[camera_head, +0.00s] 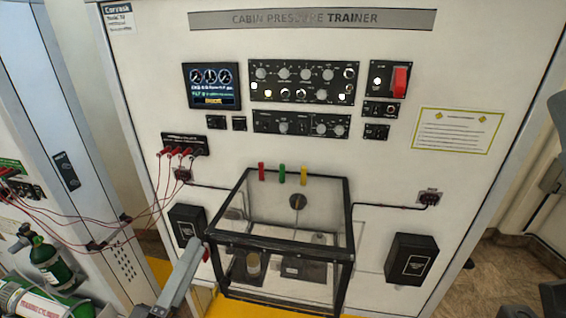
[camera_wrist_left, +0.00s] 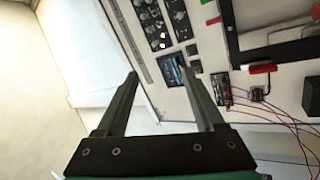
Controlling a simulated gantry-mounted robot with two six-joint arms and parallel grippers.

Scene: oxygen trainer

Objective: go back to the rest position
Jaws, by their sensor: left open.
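My left gripper (camera_wrist_left: 159,74) is open in the left wrist view, with its two dark fingers apart and nothing between them. In the head view the grey left gripper (camera_head: 184,272) shows at the lower left, in front of the panel and beside the left front edge of the clear box. The clear box (camera_head: 349,215) has a black frame and stands against the panel. My right gripper cannot be made out in the head view.
The white trainer panel (camera_head: 400,60) carries a display (camera_head: 212,86), switch panels (camera_head: 303,82) and a red lever (camera_head: 400,80). Red cables (camera_head: 150,212) hang at the left. A black box (camera_head: 410,258) is on the right.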

